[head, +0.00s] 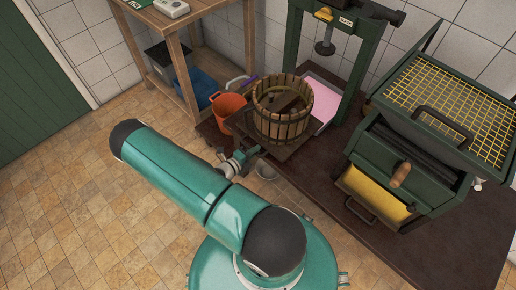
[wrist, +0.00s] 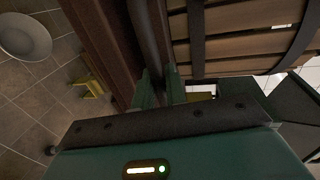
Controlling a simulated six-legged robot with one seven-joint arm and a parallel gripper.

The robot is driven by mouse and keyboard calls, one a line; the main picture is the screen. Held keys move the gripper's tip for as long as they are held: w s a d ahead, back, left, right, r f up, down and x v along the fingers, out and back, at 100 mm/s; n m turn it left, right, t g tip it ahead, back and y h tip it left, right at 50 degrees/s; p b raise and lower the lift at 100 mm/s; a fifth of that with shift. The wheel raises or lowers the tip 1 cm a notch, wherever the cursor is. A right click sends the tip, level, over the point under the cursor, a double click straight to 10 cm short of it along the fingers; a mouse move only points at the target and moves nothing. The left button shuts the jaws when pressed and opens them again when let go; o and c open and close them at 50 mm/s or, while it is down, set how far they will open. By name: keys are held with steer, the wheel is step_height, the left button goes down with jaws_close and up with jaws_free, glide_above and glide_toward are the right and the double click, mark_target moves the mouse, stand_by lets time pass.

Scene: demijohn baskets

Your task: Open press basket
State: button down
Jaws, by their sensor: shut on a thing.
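The press basket (head: 284,112) is a round tub of wooden slats with dark metal hoops. It stands on a brown wooden base (head: 243,121) in the middle of the head view; its slats (wrist: 225,50) fill the upper right of the wrist view. My gripper (head: 255,152) is at the basket's near left side, low down. In the wrist view my gripper (wrist: 165,92) is shut on a dark upright bar (wrist: 146,40) beside the slats. The bar looks like part of the basket's closure, but its ends are hidden. The basket's wall looks closed.
A green press frame (head: 365,65) stands behind the basket. A green crusher (head: 410,160) with a yellow mesh is at right. The tiled floor at left is clear.

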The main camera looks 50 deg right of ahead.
steer(key=c, duration=1.5)
jaws_free()
steer(key=shift+c, duration=0.2)
steer(key=v, duration=1.4)
steer(key=shift+w, duration=0.1)
